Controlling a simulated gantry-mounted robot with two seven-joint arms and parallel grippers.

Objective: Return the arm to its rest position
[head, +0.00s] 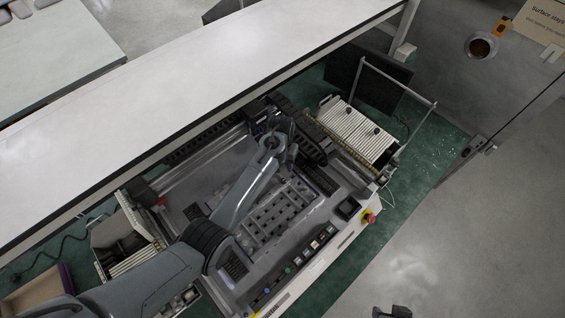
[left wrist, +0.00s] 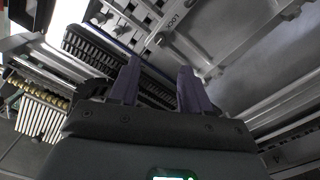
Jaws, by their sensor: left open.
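My left arm (head: 240,197) comes in from the bottom left and reaches over the grey machine bed (head: 187,188). My left gripper (head: 290,150) is small and partly hidden by its own wrist in the head view. In the left wrist view its two purple fingers (left wrist: 158,78) stand apart with nothing between them. Black ribbed strips and a grey slotted plate (left wrist: 195,25) lie beyond the fingertips. A small dark shape (head: 393,312) at the bottom edge of the head view may be the tip of my right gripper; its jaws cannot be made out.
A long white shelf or panel (head: 180,70) runs diagonally above the machine. A white ribbed unit (head: 355,132) with a metal rail stands at the machine's right end. A red and yellow button (head: 369,217) sits on its front edge. Open grey floor (head: 460,240) lies at the right.

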